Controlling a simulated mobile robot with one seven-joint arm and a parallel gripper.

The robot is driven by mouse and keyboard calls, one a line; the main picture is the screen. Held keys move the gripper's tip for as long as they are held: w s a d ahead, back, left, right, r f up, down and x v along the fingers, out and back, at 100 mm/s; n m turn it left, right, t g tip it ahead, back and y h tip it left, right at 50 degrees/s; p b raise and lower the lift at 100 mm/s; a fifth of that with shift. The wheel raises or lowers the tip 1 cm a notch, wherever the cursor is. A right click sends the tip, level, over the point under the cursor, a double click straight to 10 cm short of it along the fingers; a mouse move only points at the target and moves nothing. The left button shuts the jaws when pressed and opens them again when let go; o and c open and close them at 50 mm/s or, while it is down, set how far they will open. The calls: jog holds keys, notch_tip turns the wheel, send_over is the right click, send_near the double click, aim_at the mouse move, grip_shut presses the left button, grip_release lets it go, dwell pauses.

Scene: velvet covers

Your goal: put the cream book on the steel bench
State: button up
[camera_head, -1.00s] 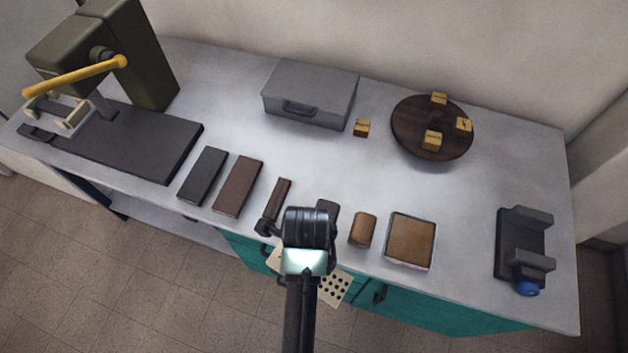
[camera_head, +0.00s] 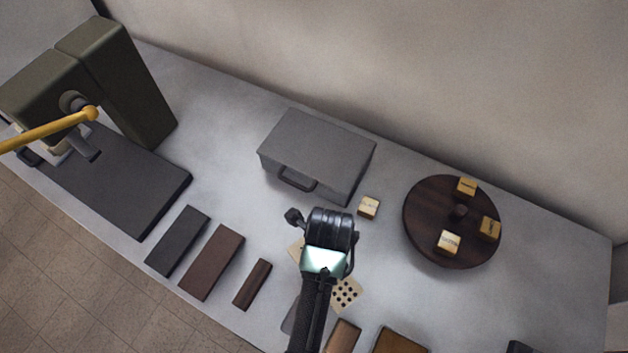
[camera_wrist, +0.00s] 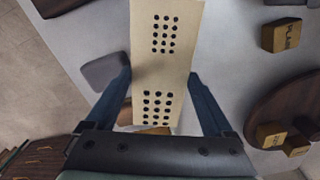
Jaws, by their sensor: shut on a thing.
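The cream book (camera_wrist: 165,55) is a flat cream slab with groups of black dots. It lies between the two fingers of my gripper (camera_wrist: 160,85) in the wrist view, and the gripper is shut on it. In the head view, parts of the cream book (camera_head: 346,294) show on both sides of my gripper (camera_head: 325,265), which hides its middle. The steel bench (camera_head: 225,130) is the long grey top. The held book is over the bench top; I cannot tell whether it touches it.
A grey case (camera_head: 318,150) and a small wooden block (camera_head: 369,207) lie beyond my gripper. A dark round turntable (camera_head: 430,235) carries several blocks. Dark and brown slabs (camera_head: 212,262) line the front edge. A green press (camera_head: 110,90) stands left. Bare bench lies left of the case.

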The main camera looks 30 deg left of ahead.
jog(key=f, duration=0.3)
jog(key=shift+s, duration=0.2)
jog(key=shift+w+f, duration=0.1)
jog(key=shift+f, duration=2.25)
jog(key=shift+f, duration=0.1)
